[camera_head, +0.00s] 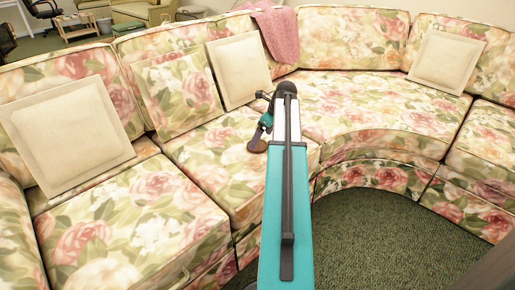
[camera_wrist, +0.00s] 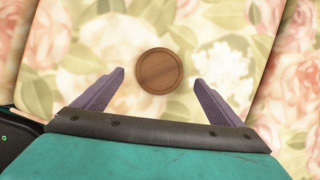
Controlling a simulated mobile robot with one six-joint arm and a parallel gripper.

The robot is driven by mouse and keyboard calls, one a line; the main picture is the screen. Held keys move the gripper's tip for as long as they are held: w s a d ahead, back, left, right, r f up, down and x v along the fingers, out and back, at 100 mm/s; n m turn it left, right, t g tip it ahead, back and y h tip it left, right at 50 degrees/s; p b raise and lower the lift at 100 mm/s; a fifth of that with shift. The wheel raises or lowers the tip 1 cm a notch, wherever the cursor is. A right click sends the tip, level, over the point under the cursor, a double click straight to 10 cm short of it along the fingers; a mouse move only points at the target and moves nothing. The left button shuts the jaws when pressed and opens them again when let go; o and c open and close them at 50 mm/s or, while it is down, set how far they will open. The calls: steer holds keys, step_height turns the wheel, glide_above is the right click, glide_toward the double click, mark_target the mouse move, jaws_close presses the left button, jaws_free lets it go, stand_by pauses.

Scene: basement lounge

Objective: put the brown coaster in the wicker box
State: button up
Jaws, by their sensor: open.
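The brown coaster (camera_wrist: 159,71) is a round wooden disc lying flat on a floral sofa seat cushion. In the head view the coaster (camera_head: 258,147) shows just below the end of my arm. My gripper (camera_wrist: 158,78) is open and empty, with its two purple fingers apart on either side of the coaster in the wrist view. I cannot tell the height left between the fingertips and the coaster. In the head view my gripper (camera_head: 257,138) is small and points down at the seat. I cannot make out a wicker box in either view.
The curved floral sofa (camera_head: 380,100) fills most of the view, its backrest behind the seat. Cream pillows (camera_head: 72,135) lean on it, and a pink throw (camera_head: 277,35) hangs over the back. Green carpet (camera_head: 375,240) is clear in front. A wooden table (camera_head: 78,30) stands far behind.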

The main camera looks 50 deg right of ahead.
mark_target(259, 145)
steer(key=shift+b+x, duration=0.8)
steer(key=shift+x, duration=1.1)
steer(key=c, duration=1.2)
steer(key=shift+r, duration=0.15)
steer(key=shift+r+p, duration=0.75)
steer(key=shift+r, duration=0.3)
steer(key=shift+r+p, duration=0.55)
steer(key=shift+r, duration=0.3)
steer(key=s+a+p, duration=0.1)
steer(key=s+a, duration=0.2)
steer(key=s, duration=0.1)
steer(key=s+a+p, duration=0.2)
steer(key=s+a, duration=0.1)
steer(key=a, duration=0.1)
steer(key=s+a+r+p, duration=0.1)
steer(key=s+a, duration=0.3)
steer(key=shift+s+a+p, duration=0.1)
steer(key=shift+s+p, duration=0.2)
steer(key=shift+p, duration=0.05)
